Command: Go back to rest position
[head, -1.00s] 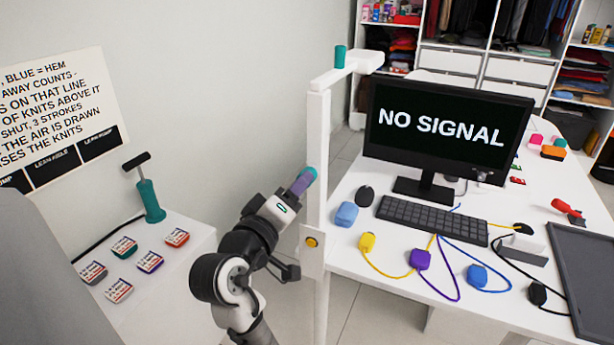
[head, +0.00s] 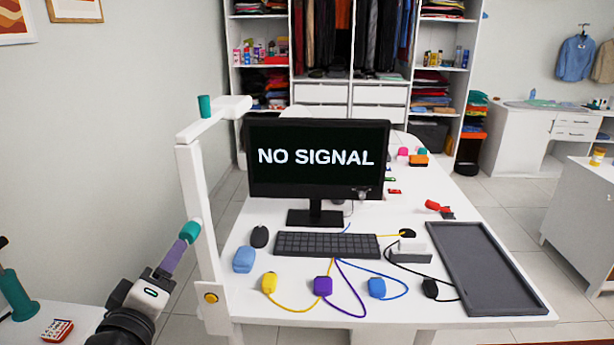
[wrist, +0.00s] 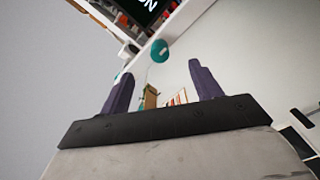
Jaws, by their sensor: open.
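My gripper (head: 186,243) is at the lower left of the head view, close beside a white post (head: 200,200) and pointing up to the right. In the wrist view my gripper (wrist: 160,75) has its two dark purple fingers spread apart, with nothing held between them. A teal round thing (wrist: 160,51) shows beyond the fingertips there. Teal also shows at the finger end in the head view; I cannot tell whether it belongs to the gripper. I cannot tell whether the gripper touches the post.
A white desk (head: 380,312) holds a monitor (head: 316,160), a keyboard (head: 325,245), cabled coloured blocks and a dark tray (head: 480,268). A teal pump (head: 17,293) stands on a surface at lower left. An open wardrobe (head: 350,93) stands behind. Floor shows right of the desk.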

